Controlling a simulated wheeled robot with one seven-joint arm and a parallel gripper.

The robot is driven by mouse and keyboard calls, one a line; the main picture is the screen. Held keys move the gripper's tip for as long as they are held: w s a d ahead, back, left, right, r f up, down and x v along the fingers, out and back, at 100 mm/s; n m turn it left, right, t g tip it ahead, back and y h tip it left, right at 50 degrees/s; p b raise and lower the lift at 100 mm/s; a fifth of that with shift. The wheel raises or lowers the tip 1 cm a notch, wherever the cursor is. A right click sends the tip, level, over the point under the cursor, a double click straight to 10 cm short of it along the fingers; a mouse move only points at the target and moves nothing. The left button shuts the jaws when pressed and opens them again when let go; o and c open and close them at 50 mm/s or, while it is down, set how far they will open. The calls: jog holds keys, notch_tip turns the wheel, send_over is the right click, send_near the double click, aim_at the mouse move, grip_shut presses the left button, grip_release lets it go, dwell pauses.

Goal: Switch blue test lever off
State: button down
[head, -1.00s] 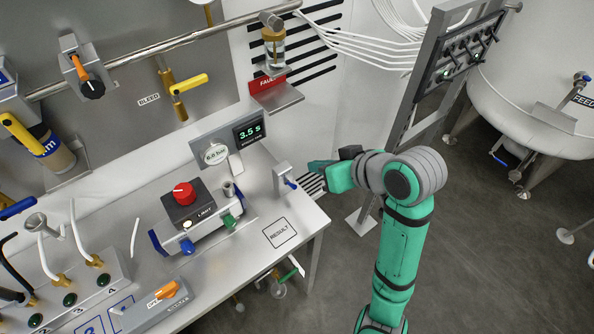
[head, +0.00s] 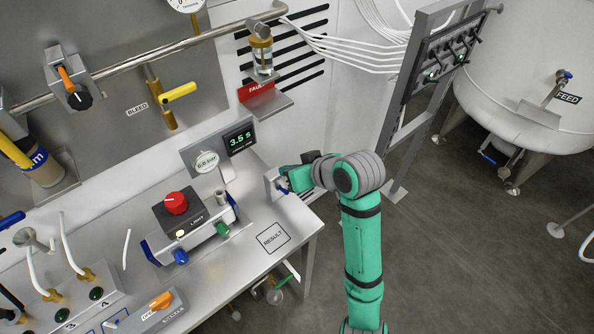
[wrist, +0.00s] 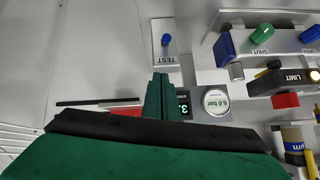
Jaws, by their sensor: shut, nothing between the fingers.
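The blue test lever (wrist: 166,40) stands on a pale plate marked TEST (wrist: 167,59) in the wrist view. In the wrist view my gripper (wrist: 162,78) points toward the TEST plate, with the lever just beyond the tips. I cannot tell whether they touch. The lever's setting is unclear.
A display reading 3.5 s (head: 240,138) and a red FAULT shelf (head: 265,97) are behind. The bench by the RESULT square (head: 273,237) is clear.

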aim_at(283, 190)
jog(key=f, duration=0.3)
jog(key=shift+s+a, duration=0.1)
jog(key=shift+s, duration=0.25)
jog(key=shift+s+f, duration=0.3)
jog(key=shift+f, duration=0.3)
